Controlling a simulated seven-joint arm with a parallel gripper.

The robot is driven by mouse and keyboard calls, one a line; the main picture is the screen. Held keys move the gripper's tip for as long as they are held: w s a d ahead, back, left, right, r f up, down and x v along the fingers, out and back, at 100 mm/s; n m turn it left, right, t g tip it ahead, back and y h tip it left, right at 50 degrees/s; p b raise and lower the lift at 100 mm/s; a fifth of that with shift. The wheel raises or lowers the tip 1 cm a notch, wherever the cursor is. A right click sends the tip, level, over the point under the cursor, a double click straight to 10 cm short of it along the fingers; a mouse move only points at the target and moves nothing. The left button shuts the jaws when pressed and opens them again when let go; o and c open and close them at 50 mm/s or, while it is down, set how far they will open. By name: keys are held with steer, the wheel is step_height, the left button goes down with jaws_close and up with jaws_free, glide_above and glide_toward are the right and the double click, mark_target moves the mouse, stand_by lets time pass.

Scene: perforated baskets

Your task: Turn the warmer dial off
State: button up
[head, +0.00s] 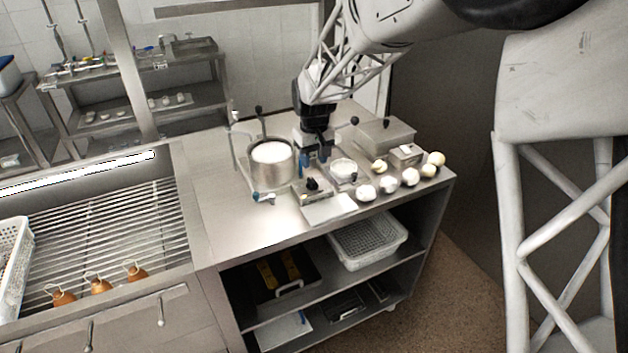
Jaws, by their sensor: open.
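The warmer appears to be the round steel pot with pale contents (272,153) on the steel counter. A small metal box with a black knob, likely the dial (312,184), sits in front of it to the right. The knob's setting is too small to read. My gripper (316,160) points down just behind and above the knob, to the right of the pot. It is open, with blue parts at its fingers, and nothing shows between them. I cannot tell whether it touches anything.
A white bowl (343,170) stands close right of my gripper. Several pale round items (388,184) line the front right. A lidded steel container (384,136) stands behind. A flat white board (329,208) lies at the front edge. The counter's left part (215,205) is clear.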

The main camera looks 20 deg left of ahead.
mark_target(314, 182)
steer(key=shift+f, duration=3.85)
jaws_close()
